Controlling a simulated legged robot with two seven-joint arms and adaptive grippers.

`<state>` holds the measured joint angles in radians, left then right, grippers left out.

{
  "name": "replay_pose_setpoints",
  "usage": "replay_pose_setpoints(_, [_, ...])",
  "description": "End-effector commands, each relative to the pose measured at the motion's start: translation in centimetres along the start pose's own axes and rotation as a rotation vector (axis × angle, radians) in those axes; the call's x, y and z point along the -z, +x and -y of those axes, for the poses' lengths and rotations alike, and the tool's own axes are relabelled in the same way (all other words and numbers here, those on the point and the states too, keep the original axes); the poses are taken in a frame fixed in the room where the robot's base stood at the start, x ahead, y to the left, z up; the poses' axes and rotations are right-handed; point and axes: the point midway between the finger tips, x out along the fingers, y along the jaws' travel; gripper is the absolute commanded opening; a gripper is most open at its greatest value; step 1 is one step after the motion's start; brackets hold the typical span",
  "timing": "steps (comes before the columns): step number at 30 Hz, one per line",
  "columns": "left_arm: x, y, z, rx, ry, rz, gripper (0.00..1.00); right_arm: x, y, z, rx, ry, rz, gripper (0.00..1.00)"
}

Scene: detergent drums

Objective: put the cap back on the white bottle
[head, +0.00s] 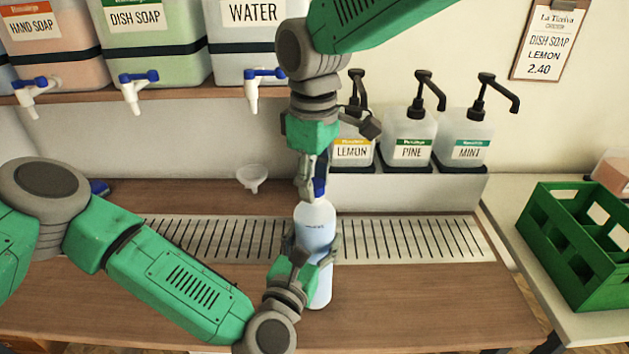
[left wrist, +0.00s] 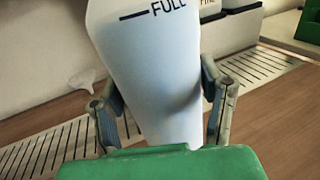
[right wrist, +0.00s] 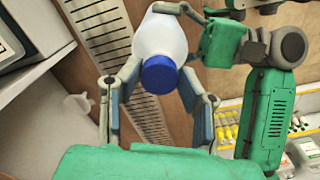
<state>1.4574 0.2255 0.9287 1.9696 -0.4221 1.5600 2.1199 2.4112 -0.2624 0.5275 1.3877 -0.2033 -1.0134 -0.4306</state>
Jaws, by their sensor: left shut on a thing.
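The white bottle (head: 314,228) stands upright at the front of the drain grate, with a "FULL" mark on its side in the left wrist view (left wrist: 155,75). My left gripper (head: 307,250) is shut around its body. The blue cap (head: 320,178) is at the bottle's top, in line with it in the right wrist view (right wrist: 160,75); whether it is fully seated cannot be told. My right gripper (head: 308,188) reaches down from above. In the right wrist view its fingers (right wrist: 158,85) stand apart on either side of the cap, with small gaps visible.
A white funnel (head: 253,177) lies behind the grate (head: 420,239). Pump bottles (head: 408,135) stand on a ledge behind, and large dispensers with taps (head: 136,85) sit on a shelf above. A green crate (head: 575,245) is at right. The wooden counter (head: 430,305) in front is clear.

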Motion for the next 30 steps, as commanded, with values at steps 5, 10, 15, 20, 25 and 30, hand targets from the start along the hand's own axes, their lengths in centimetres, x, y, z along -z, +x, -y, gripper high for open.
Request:
replay_pose_setpoints(5, [0.1, 0.0, 0.0, -0.001, 0.001, -0.002, 0.0, 0.0, 0.0, 0.0, 0.0, -0.002, 0.0, 0.49])
replay_pose_setpoints(10, [0.1, 0.0, -0.1, -0.001, 0.0, -0.002, 0.0, 0.0, 0.0, 0.0, 0.0, -0.002, 0.0, 0.49])
replay_pose_setpoints(15, [0.1, 0.0, -0.1, -0.001, -0.001, -0.002, 0.0, 0.0, -1.3, -0.1, -0.002, -0.002, -0.002, 0.49])
replay_pose_setpoints(20, [0.1, 0.0, -0.1, -0.001, -0.001, -0.002, 0.0, 0.0, -3.5, -0.1, -0.003, -0.002, -0.002, 0.49])
replay_pose_setpoints(25, [0.1, 0.0, -0.1, -0.001, -0.001, -0.002, 0.0, -0.1, -4.5, 0.0, 0.0, -0.003, 0.001, 0.49])
replay_pose_setpoints(30, [0.1, 0.0, -0.1, -0.001, -0.001, -0.002, 0.0, 0.0, -4.5, 0.0, 0.0, -0.003, 0.001, 0.49])
